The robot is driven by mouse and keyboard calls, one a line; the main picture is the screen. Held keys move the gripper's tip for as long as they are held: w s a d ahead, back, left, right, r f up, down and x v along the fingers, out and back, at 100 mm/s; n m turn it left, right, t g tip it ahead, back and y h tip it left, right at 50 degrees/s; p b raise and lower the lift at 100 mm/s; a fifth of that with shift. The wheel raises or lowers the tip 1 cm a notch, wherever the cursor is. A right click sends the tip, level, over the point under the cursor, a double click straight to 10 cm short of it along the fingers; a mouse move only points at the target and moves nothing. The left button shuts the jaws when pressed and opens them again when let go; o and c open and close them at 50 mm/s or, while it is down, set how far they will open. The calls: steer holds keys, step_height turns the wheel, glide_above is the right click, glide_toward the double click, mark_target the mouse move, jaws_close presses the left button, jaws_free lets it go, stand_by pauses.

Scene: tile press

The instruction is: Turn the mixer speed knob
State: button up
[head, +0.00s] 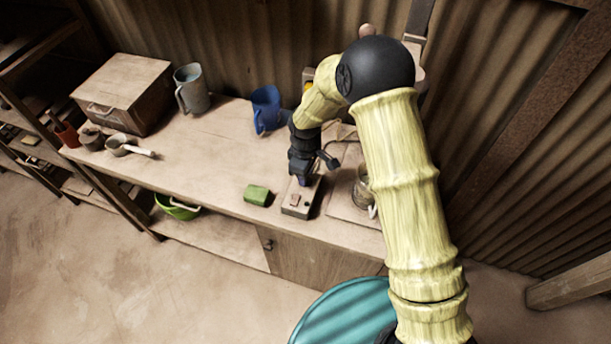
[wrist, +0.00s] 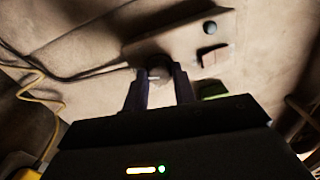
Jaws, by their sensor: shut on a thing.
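The mixer speed knob (wrist: 158,72) is a dark round knob with a light mark, on the face of a pale control box (wrist: 225,30). The box also carries a square switch (wrist: 213,54) and a small round grey button (wrist: 210,28). My gripper (wrist: 161,80) is shut on the knob, with one finger on each side of it. In the head view, my gripper (head: 303,180) points down onto the far end of the control box (head: 296,210), near the bench's front edge. My gripper hides the knob in that view.
A green block (head: 257,194) lies left of the control box. A metal cup (head: 362,187) stands close on the right. A blue pitcher (head: 266,108), a grey mug (head: 190,88) and a wooden box (head: 122,90) stand farther back. The bench middle is clear.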

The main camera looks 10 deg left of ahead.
steer(key=m+b, duration=0.1)
steer(key=m, duration=0.3)
steer(key=shift+m, duration=0.4)
steer(key=m+b, duration=0.1)
steer(key=m, duration=0.3)
steer(key=shift+r+m, duration=0.1)
steer(key=shift+m, duration=0.2)
steer(key=o, duration=1)
step_height(320, 180, up, 17)
steer(key=shift+r+b, duration=0.15)
steer(key=shift+b, duration=1.1)
